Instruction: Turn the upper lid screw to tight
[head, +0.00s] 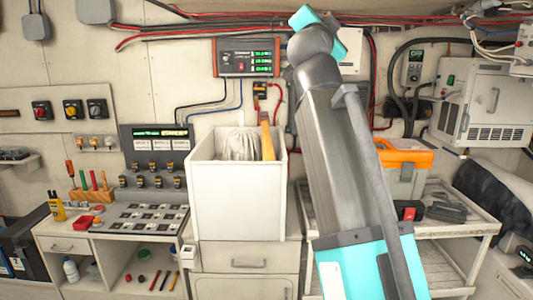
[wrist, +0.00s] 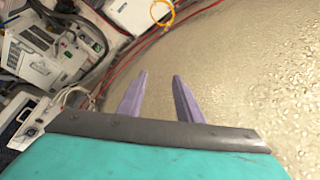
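I cannot make out the upper lid screw in either view. A white wall cabinet (head: 490,100) with a grey handle and vents hangs at the right in the head view; no screw is readable on it. My gripper (wrist: 160,76) shows in the wrist view with two purple fingers apart and nothing between them. It points toward a bare beige surface and is clear of the fittings. In the head view my arm rises across the middle right, and my gripper's fingers cannot be made out there.
A white bin (head: 236,200) with a mop head and a wooden handle stands on the centre cabinet. An orange-topped case (head: 404,155) sits on the right bench, partly behind my arm. Red cables (head: 150,38) run along the upper wall. A control box (head: 247,57) hangs above the bin.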

